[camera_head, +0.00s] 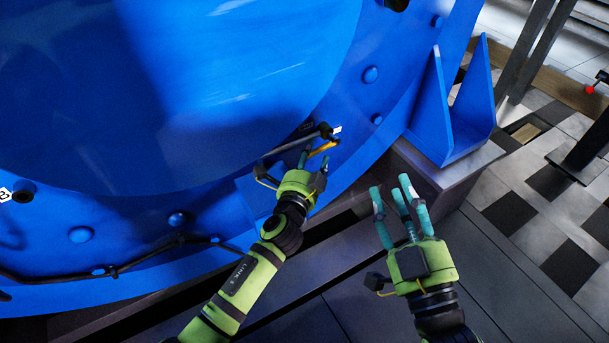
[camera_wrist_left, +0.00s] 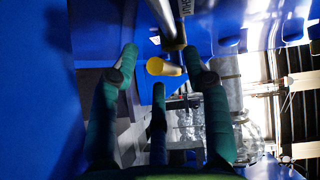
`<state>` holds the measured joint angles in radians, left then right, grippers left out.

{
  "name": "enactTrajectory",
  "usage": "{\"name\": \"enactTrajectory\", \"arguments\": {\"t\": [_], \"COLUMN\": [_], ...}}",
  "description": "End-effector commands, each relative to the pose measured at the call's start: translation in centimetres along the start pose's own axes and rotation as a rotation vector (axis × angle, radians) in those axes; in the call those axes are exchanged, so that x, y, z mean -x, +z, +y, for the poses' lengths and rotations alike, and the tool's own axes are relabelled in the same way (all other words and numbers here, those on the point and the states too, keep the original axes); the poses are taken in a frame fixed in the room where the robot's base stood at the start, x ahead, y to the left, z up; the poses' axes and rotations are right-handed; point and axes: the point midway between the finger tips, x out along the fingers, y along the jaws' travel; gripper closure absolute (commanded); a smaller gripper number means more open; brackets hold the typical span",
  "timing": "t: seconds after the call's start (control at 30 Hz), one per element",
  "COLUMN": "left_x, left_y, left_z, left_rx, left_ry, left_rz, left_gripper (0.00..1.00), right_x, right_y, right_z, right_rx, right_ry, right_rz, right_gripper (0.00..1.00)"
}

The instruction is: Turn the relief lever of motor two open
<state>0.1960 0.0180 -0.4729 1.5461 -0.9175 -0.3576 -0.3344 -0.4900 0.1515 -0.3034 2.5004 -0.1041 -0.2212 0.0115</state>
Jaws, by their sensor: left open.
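The relief lever with a yellow grip (camera_head: 323,149) sits low on the blue motor housing, by a dark metal fitting (camera_head: 326,132) with a small white label. In the left wrist view the rounded yellow end (camera_wrist_left: 163,67) shows between my fingertips, below a metal stem (camera_wrist_left: 168,22) with partly cut-off lettering. My left gripper (camera_head: 307,157) is open at the lever, with fingers on both sides of the yellow end. I cannot tell whether any finger touches it. My right gripper (camera_head: 395,193) is open and empty, apart to the right, above the floor.
The large blue motor housing (camera_head: 230,80) fills the upper left, with bolts along its rim. A blue bracket (camera_head: 455,110) stands on a grey plinth to the right. A dark cable (camera_head: 140,262) runs along the lower housing. The tiled floor (camera_head: 540,220) at right has free room.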

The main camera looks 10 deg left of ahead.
Motion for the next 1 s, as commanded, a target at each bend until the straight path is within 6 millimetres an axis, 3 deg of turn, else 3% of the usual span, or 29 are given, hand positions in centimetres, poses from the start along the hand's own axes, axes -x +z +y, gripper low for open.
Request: {"name": "enactTrajectory", "arguments": {"t": [0.4, 0.6, 0.87, 0.9, 1.0], "left_x": [8.3, 10.1, 10.2, 10.2, 10.1], "left_y": [-0.1, -0.1, -0.1, -0.1, -0.3], "left_z": [0.1, 0.0, -0.1, -0.1, 0.1], "left_rx": [0.001, 0.000, -0.001, -0.001, 0.012], "left_ry": [0.002, 0.000, -0.001, -0.001, 0.001], "left_rz": [0.002, 0.002, 0.002, 0.002, 0.016], "left_gripper": [0.53, 0.53, 0.53, 0.57, 0.97], "right_x": [0.0, 0.0, 0.0, 0.0, 0.0], "right_y": [0.0, 0.0, 0.0, 0.0, -0.1], "right_z": [0.0, 0.0, 0.0, 0.0, -0.1], "right_rx": [-0.001, -0.001, -0.001, -0.001, -0.001], "right_ry": [0.000, 0.000, 0.000, 0.000, -0.001], "right_rz": [0.000, 0.000, 0.000, 0.000, 0.005], "right_gripper": [0.60, 0.60, 0.60, 0.60, 0.60]}}
